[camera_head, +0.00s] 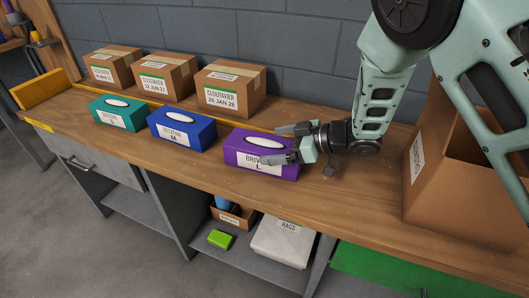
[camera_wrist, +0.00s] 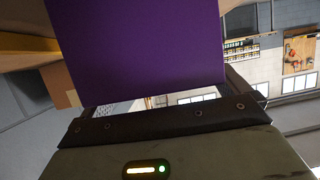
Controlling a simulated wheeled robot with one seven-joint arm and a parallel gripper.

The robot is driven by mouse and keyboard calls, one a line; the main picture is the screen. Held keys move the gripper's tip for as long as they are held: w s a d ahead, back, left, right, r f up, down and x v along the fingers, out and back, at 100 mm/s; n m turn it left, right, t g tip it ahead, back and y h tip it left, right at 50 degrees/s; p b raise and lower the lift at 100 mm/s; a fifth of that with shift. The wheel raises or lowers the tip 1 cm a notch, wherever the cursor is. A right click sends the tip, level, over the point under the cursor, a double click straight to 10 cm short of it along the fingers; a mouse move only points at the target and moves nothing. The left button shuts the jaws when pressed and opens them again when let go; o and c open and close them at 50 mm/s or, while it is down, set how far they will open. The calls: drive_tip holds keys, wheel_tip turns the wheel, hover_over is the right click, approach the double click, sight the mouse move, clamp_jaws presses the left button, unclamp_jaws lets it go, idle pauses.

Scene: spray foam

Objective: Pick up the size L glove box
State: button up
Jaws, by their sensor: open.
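The size L glove box (camera_head: 236,157) is purple, with an "L" label on its front and a white oval opening on top. It stands upright on the wooden bench, the rightmost of three glove boxes. My gripper (camera_head: 272,144) is open at the box's right end, one finger towards the back side and one in front, partly covering the box and its label. Whether the fingers touch it I cannot tell. In the wrist view a plain purple face of the box (camera_wrist: 140,50) fills the upper middle, close to the gripper.
A blue M glove box (camera_head: 181,128) and a teal glove box (camera_head: 119,113) stand to the left. Several cardboard cartons stand behind, near the wall. A large open carton (camera_head: 465,190) stands to the right. Bare bench lies between it and the purple box.

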drive_tip(key=c, duration=1.3)
drive_tip(key=shift+r, duration=0.1)
